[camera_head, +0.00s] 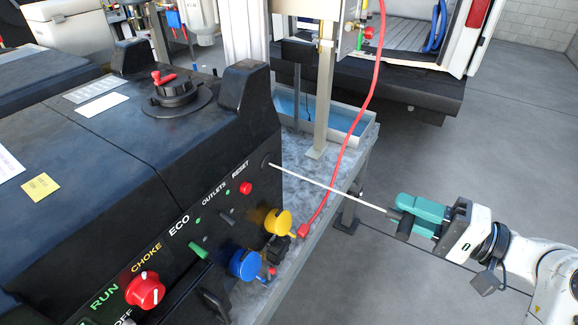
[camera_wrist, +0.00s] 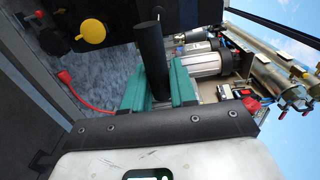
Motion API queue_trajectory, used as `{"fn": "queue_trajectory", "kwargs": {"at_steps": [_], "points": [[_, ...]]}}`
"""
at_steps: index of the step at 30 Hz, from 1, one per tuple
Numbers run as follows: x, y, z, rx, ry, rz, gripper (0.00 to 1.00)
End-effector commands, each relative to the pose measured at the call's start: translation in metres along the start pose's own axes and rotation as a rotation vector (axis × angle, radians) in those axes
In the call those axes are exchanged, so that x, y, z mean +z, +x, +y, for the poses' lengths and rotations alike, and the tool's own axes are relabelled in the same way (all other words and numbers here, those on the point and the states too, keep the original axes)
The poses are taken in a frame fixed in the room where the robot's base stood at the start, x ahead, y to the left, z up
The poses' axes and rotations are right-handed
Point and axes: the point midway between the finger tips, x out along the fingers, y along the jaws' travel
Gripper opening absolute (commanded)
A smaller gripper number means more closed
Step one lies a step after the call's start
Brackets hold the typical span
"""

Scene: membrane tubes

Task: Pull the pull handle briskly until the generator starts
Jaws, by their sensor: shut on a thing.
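The black generator (camera_head: 110,190) stands at the left in the head view, its control panel facing the right front. A pale cord (camera_head: 330,188) stretches taut from a hole (camera_head: 266,160) in its panel to the black pull handle (camera_head: 402,224). My gripper (camera_head: 420,210), with teal fingers, is shut on the handle and holds it well out from the panel. In the wrist view the dark handle (camera_wrist: 151,60) sticks up between the teal fingers (camera_wrist: 160,88). Part of the handle is hidden by the fingers.
Yellow (camera_head: 277,222) and blue (camera_head: 245,265) covers jut from the panel. A bench (camera_head: 310,180) supports the generator. Grey floor (camera_head: 480,150) lies clear at the right.

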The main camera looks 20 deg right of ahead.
Motion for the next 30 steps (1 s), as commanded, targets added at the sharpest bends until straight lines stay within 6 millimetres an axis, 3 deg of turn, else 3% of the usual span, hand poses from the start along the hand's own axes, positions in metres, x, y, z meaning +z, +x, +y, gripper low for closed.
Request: {"fn": "queue_trajectory", "kwargs": {"at_steps": [7, 30], "points": [[0.000, 0.013, 0.000, 0.003, 0.003, -0.003, 0.00], [-0.001, 0.152, 0.001, 0.005, 0.003, 0.001, 0.00]]}}
